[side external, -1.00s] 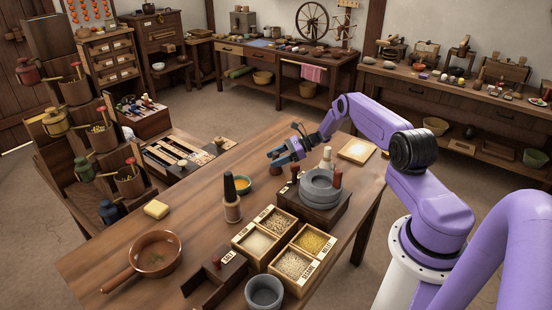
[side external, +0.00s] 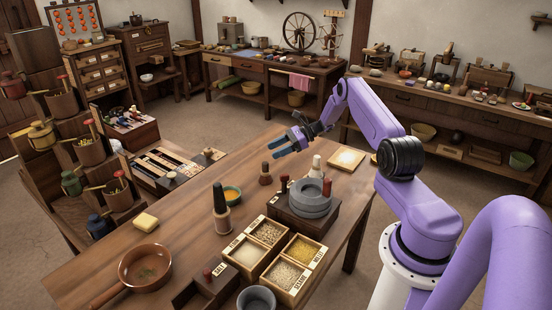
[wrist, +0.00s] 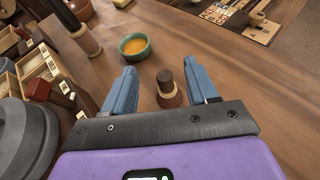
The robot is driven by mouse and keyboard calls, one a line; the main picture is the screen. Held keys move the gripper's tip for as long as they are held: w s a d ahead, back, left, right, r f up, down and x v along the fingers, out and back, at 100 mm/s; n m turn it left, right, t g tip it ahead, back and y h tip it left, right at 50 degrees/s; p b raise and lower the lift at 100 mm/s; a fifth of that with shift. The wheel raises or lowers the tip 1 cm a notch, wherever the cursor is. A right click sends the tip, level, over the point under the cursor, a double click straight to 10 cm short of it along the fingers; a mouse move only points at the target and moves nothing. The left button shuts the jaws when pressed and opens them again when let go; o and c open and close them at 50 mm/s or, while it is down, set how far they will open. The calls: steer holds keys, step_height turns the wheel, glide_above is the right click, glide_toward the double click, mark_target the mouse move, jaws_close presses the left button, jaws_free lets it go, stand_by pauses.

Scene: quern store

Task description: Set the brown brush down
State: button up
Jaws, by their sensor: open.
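The brown brush (side external: 265,173) stands upright on the wooden table, behind the stone hand mill and right of the teal bowl. In the wrist view the brush (wrist: 167,90) has a dark handle, a pale band and a reddish-brown lower part. My gripper (side external: 276,150) is open and empty above the brush. In the wrist view its two blue fingers (wrist: 160,72) are spread, with the brush visible in the gap between them, lower down and apart from both.
The stone hand mill (side external: 311,197) stands to the right with red-handled pieces. Bare table (side external: 176,212) lies to the left.

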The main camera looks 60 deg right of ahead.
steer(key=a+r+n+g, duration=0.3)
steer(key=a+r+n, duration=0.1)
steer(key=a, duration=0.5)
steer(key=a+r+n+g, duration=0.4)
steer(key=a, duration=0.4)
steer(key=s+a+r+n+g+h, duration=0.1)
steer(key=s+a+r+n+g, duration=0.15)
steer(key=s+a+n, duration=0.35)
steer(key=s+a+r+n+g+h, duration=0.2)
steer(key=s+a+r+n, duration=0.15)
steer(key=a, duration=0.45)
steer(key=s+a+r+n+h, duration=0.2)
steer(key=s+a+n, duration=0.15)
steer(key=s, duration=0.35)
steer(key=s+a+r+n+h, duration=0.1)
steer(key=s+a+n+h, duration=0.15)
steer(key=s+n, duration=0.35)
steer(key=s+d+r+n+t+h, duration=0.2)
steer(key=s+d+n+t, duration=0.1)
steer(key=s+n, duration=0.8)
steer(key=shift+s+n, duration=0.3)
steer(key=shift+s, duration=2.05)
steer(key=shift+d+h, duration=0.1)
steer(key=shift+h, duration=0.15)
